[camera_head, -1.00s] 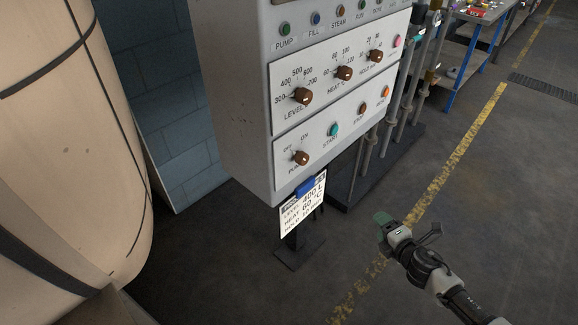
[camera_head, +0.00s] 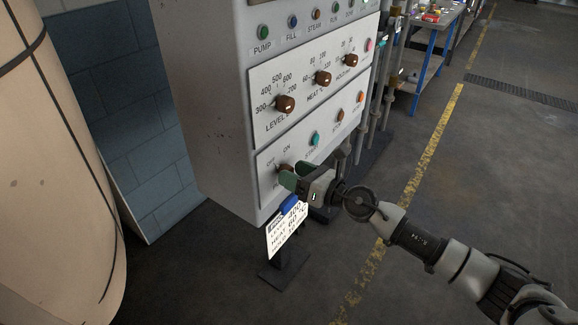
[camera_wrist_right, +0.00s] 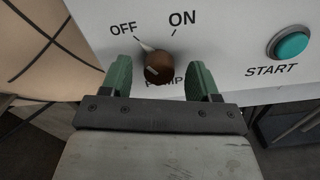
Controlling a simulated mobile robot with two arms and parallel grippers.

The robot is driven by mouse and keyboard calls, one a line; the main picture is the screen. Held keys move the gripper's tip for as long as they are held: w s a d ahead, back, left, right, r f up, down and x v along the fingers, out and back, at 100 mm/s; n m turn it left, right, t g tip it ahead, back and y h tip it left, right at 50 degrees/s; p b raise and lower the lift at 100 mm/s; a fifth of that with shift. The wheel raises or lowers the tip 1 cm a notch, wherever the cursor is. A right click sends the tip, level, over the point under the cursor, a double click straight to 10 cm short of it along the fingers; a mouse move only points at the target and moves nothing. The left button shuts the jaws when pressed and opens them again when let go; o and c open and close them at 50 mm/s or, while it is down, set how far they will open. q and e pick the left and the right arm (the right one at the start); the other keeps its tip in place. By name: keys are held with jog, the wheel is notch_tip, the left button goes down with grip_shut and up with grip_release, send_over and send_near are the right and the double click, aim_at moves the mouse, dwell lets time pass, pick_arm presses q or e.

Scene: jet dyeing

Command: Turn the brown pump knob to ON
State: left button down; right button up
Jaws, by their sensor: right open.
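The brown pump knob (camera_wrist_right: 158,68) sits on the lower white panel below the OFF and ON labels. In the right wrist view its pale pointer mark runs up and left towards OFF. In the head view the knob (camera_head: 284,169) is partly hidden by my gripper. My right gripper (camera_head: 287,178) is open in front of the panel. In the right wrist view its green fingers (camera_wrist_right: 160,80) stand on either side of the knob, with a gap visible on both sides. My left gripper is not in view.
A teal START button (camera_wrist_right: 290,45) is to the right of the knob. The level knob (camera_head: 285,104) and heat knob (camera_head: 322,78) are on the panel above. A white card (camera_head: 287,232) with a blue clip hangs below. A large beige vessel (camera_head: 50,170) stands at left.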

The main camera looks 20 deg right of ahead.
jog(key=shift+x, duration=0.9)
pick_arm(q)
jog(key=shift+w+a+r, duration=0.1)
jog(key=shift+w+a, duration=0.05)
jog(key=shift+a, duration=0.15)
pick_arm(e)
jog(key=shift+c, duration=0.2)
jog(key=c, duration=0.9)
